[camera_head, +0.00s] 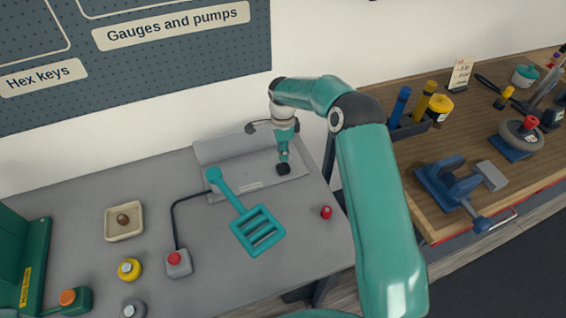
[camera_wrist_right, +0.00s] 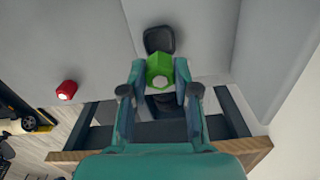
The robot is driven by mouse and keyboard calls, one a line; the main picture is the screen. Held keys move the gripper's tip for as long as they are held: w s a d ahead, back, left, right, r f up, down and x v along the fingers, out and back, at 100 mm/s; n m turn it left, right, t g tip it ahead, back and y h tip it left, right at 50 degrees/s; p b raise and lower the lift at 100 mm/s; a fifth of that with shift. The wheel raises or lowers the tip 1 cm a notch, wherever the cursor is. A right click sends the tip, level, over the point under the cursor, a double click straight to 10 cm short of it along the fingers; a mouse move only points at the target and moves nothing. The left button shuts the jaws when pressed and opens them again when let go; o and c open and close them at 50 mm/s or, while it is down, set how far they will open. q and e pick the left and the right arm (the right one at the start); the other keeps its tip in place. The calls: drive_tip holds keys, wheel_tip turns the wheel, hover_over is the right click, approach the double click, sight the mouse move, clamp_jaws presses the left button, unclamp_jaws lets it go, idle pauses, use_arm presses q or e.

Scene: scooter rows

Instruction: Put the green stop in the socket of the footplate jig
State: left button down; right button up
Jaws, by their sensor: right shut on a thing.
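The green stop (camera_wrist_right: 159,71) is a hexagonal green piece with a pale round end, seen between the fingertips in the right wrist view. My right gripper (camera_wrist_right: 159,80) is shut on it; in the head view this gripper (camera_head: 284,155) points down above a small black block (camera_head: 283,169). The black block also shows behind the stop in the wrist view (camera_wrist_right: 159,39). It stands on a grey plate with a raised back (camera_head: 232,152), which looks like the footplate jig. Whether the stop touches the block, and any socket opening, I cannot tell. My left gripper is not in view.
A teal slotted paddle (camera_head: 258,231) lies in front of the plate. A red knob (camera_head: 326,212) stands to its right. A red button box (camera_head: 178,262) has a black cable. A beige tray (camera_head: 124,222) is at left. A wooden bench (camera_head: 455,190) with tools stands at right.

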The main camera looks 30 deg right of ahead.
sight(283, 170)
wheel_tip(283, 170, down, 6)
drive_tip(key=shift+r+b, duration=0.15)
drive_tip(key=shift+b, duration=0.85)
drive_tip(key=o, duration=0.9)
drive_tip(key=shift+o, duration=0.2)
drive_tip(key=shift+r, duration=0.1)
